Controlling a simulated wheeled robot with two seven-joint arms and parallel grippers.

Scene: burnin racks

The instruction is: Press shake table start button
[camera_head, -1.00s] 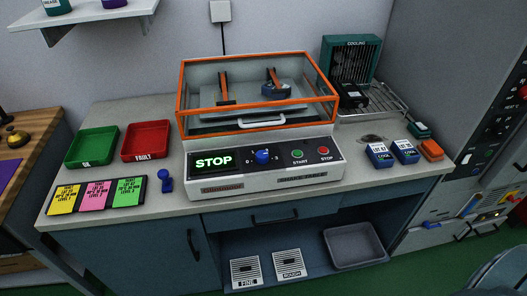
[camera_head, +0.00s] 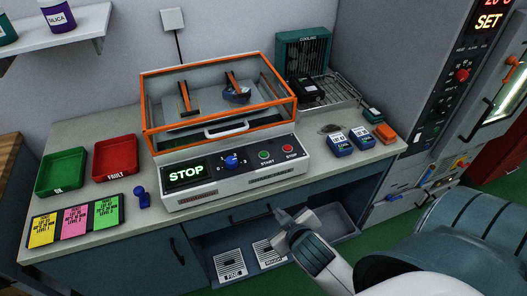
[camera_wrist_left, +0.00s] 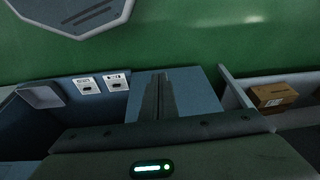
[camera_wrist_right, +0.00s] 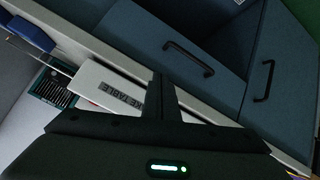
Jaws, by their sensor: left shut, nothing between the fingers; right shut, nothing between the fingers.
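The shake table (camera_head: 237,187) is a white machine on the bench with an orange-framed clear lid. Its black panel holds a lit display (camera_head: 186,172) reading STOP, a blue dial (camera_head: 231,161), the green start button (camera_head: 264,154) and a red stop button (camera_head: 291,149). My right gripper (camera_head: 283,216) is shut and empty, in front of the bench and below the start button, apart from it. In the right wrist view its closed fingers (camera_wrist_right: 159,82) overlap the machine's labelled front. My left gripper (camera_wrist_left: 161,82) is shut and empty, seen only in its wrist view.
A green tray (camera_head: 62,188) and a red FAULT tray (camera_head: 114,174) stand left of the machine, with coloured cards (camera_head: 75,223) in front. Blue blocks (camera_head: 340,145) and a cooling rack (camera_head: 303,52) are at right. A bench drawer (camera_wrist_right: 185,45) is close to my right gripper.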

